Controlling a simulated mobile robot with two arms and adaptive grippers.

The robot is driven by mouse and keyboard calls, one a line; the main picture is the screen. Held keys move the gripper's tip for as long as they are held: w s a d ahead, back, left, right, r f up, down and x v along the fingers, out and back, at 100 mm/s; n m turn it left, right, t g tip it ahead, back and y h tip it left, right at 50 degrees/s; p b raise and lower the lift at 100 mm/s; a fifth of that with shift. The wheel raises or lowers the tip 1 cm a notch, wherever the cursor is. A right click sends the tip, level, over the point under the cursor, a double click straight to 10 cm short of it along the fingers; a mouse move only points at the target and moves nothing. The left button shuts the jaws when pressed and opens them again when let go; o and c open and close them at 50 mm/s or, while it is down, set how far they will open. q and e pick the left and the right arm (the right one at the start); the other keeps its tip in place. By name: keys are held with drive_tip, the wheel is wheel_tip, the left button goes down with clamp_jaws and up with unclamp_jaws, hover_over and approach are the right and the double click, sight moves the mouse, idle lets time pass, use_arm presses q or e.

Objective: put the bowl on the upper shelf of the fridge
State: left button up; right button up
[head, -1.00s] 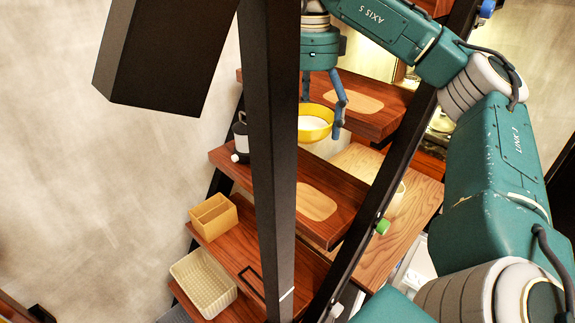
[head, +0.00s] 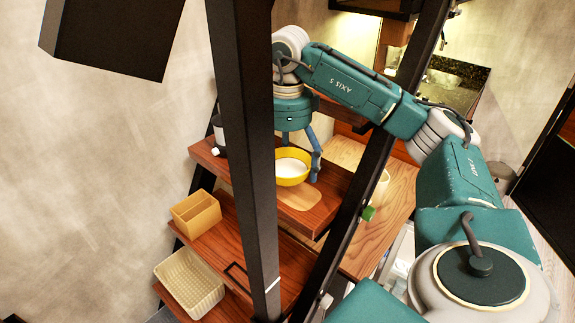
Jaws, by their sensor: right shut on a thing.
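The yellow bowl (head: 292,181) with a white inside shows left of centre in the head view, upright. My right gripper (head: 299,155) is above it and shut on it; one blue finger shows at the bowl's right side, and the other is mostly hidden by the dark post. The bowl is in front of a brown wooden shelf (head: 335,190) with a pale oval patch; I cannot tell whether it touches the shelf. My left gripper is not in view. I cannot make out the fridge.
A dark post (head: 245,150) stands close in front of the shelves. A dark slanted rail (head: 385,150) runs along their right side. A two-part wooden box (head: 196,214) and a cream basket (head: 190,283) sit on lower shelves. A dark bottle (head: 218,130) stands left.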

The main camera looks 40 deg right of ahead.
wheel_tip(320, 180, down, 3)
drive_tip(key=shift+s+f+p, duration=0.1)
drive_tip(key=shift+f+p, duration=0.05)
drive_tip(key=shift+p, duration=0.45)
drive_tip(key=shift+f, duration=0.35)
drive_tip(key=shift+f, duration=0.15)
drive_tip(key=o, duration=1.3)
